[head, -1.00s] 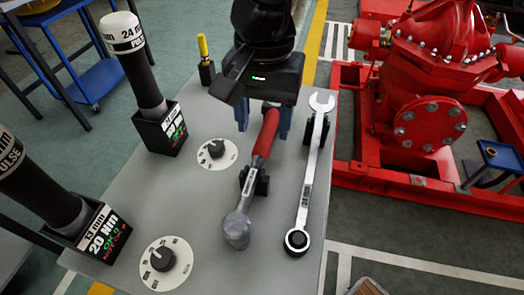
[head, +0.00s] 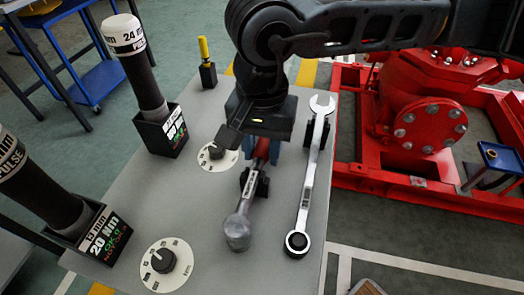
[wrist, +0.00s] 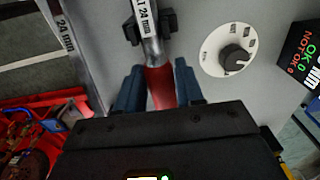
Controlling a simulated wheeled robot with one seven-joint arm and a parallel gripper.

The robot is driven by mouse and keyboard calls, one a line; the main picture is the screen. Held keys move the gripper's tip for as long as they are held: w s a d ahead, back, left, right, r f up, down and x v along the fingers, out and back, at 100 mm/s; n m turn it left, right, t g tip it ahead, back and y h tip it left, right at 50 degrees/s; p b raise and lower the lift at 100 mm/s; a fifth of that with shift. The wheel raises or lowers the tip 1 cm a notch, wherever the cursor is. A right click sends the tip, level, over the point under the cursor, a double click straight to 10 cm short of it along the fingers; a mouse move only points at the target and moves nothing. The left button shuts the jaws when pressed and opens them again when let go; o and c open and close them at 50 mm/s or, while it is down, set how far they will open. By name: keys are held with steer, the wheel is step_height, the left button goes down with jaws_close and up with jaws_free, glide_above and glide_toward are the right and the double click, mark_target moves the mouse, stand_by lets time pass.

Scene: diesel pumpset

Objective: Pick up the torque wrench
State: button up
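The torque wrench, a tool with a red handle and a grey metal head (head: 237,232), lies on the grey bench in a black holder (head: 262,187). In the wrist view its red handle (wrist: 160,88) runs between the two blue fingers of my gripper (wrist: 158,72). In the head view my gripper (head: 262,150) is over the handle's far end and hides part of it. The fingers stand on either side of the handle, open, with narrow gaps visible.
A silver spanner (head: 311,180) lies close to the right. Two dials (head: 216,151) (head: 163,260) and two black tools in labelled stands (head: 172,132) (head: 97,235) are on the left. A yellow-handled screwdriver (head: 205,60) stands behind. A red pump (head: 430,125) is beyond the bench.

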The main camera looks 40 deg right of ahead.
mark_target(262, 147)
jaws_close()
steer(key=shift+r, duration=0.15)
stand_by(0.4)
steer(key=shift+r, duration=0.6)
step_height(262, 147, up, 2)
steer(key=shift+r, duration=0.15)
steer(key=s+d+r, duration=0.1)
steer(key=d+r, duration=0.6)
steer(key=d, duration=0.4)
steer(key=shift+s+d+r+b, duration=0.15)
steer(key=shift+s+d+b, duration=0.15)
steer(key=shift+s, duration=0.05)
steer(key=shift+c, duration=0.4)
jaws_free()
jaws_close()
